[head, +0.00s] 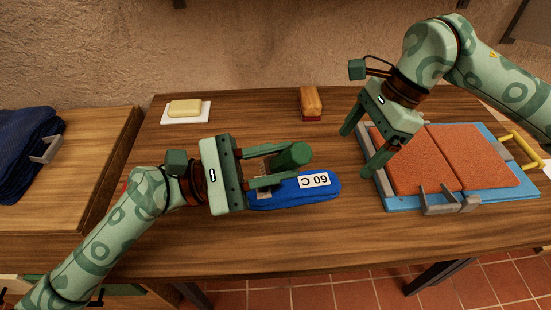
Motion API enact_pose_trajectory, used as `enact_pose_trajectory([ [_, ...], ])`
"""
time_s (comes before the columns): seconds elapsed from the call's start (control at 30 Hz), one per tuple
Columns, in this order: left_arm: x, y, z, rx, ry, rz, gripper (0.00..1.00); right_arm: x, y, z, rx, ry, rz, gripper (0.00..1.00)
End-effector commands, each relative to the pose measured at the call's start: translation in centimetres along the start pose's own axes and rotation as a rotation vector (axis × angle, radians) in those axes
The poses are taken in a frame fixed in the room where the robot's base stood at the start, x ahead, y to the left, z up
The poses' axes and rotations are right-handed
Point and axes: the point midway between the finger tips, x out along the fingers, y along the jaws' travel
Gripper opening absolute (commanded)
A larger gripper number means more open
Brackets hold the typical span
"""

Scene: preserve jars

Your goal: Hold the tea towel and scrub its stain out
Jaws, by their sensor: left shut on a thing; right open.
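My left gripper (287,166) is shut on a green cylindrical grip (293,155) above a long blue item (325,187) with a rounded right end. A white label on it reads "60 C" upside down. The gripper hides part of this item, and I cannot tell if it is cloth or an iron. My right gripper (357,151) is open and empty, over the left edge of a blue board (402,204) with two orange-red panels (421,170). A dark blue folded cloth (28,150) lies at far left. I cannot make out a stain.
A wooden brush (311,98) with red bristles stands at the back middle. Yellow soap (185,108) lies on a white dish (200,120) at the back left. Grey clamps (441,207) and a yellow handle (526,148) edge the board. The table's front strip (300,252) is clear.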

Motion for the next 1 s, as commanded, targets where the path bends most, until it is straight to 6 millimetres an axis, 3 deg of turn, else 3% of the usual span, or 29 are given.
enact_pose_trajectory([
  [0.3, 0.0, 0.0, 0.0, 0.000, 0.000, 0.000, 0.05, 5.7, 0.1, 0.0, 0.004, -0.004, 0.005, 0.85],
  [0.5, 0.0, 0.0, 0.0, 0.000, 0.000, 0.000, 0.05, 8.5, 0.0, 0.0, 0.005, -0.004, 0.003, 0.85],
  [0.7, 0.0, 0.0, 0.0, 0.000, 0.000, 0.000, 0.05, 9.8, 0.0, 0.1, 0.004, -0.004, 0.001, 0.85],
  [1.0, 0.0, 0.0, 0.0, 0.000, 0.000, 0.000, 0.05, 9.9, 0.0, 0.0, 0.004, -0.004, 0.000, 0.85],
])
